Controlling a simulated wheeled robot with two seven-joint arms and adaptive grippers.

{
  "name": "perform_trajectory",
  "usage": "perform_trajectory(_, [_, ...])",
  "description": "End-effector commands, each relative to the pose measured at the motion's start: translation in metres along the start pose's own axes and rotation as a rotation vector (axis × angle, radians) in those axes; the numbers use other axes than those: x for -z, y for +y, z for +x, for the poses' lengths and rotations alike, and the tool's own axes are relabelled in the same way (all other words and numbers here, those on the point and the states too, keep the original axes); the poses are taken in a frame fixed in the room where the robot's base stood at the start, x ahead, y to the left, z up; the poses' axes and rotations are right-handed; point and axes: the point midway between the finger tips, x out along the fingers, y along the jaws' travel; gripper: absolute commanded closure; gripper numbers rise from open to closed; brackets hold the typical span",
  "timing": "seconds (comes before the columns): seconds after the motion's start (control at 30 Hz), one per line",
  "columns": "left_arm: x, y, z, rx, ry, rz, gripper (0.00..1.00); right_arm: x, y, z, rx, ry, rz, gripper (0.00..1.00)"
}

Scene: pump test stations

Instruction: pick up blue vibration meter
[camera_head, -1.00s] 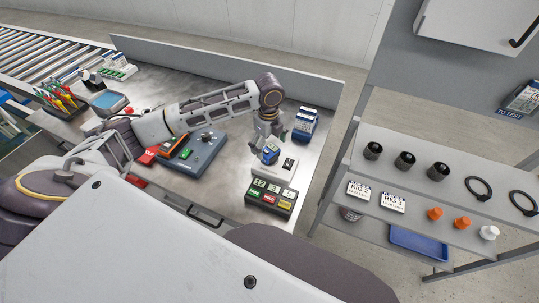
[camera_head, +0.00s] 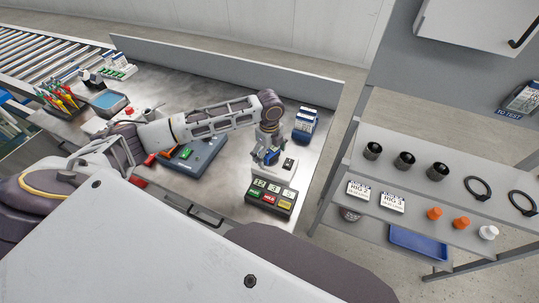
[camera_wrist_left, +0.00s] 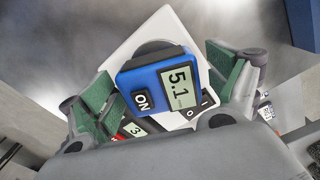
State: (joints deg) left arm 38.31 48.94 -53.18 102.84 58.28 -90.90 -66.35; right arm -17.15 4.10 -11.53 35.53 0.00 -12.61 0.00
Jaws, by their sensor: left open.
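The blue vibration meter (camera_wrist_left: 158,84) has a display reading 5.1 and an ON button. In the left wrist view it lies between the two green-padded fingers of my left gripper (camera_wrist_left: 165,95), which is open around it with a gap on each side. The meter sits over a white base plate with a dark round part. In the head view my left gripper (camera_head: 266,154) points down over the meter (camera_head: 271,157) and partly hides it. My right gripper is not in view.
A button box (camera_head: 271,194) with coloured keys stands just in front of the meter. A blue-and-white rack (camera_head: 305,124) stands behind it to the right. A grey-blue panel unit (camera_head: 203,155) lies left. A shelf unit (camera_head: 400,215) stands beyond the table's right edge.

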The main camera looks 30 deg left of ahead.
Motion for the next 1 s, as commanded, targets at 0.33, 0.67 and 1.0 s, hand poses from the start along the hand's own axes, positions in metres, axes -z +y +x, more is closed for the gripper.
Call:
perform_trajectory(0.33, [0.000,0.000,0.000,0.000,0.000,0.000,0.22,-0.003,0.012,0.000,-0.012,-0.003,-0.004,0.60])
perform_trajectory(0.67, [0.000,0.000,0.000,0.000,0.000,0.000,0.65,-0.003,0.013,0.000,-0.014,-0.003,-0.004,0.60])
perform_trajectory(1.0, [0.000,0.000,-0.002,0.001,0.000,0.000,0.78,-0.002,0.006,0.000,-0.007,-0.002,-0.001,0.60])
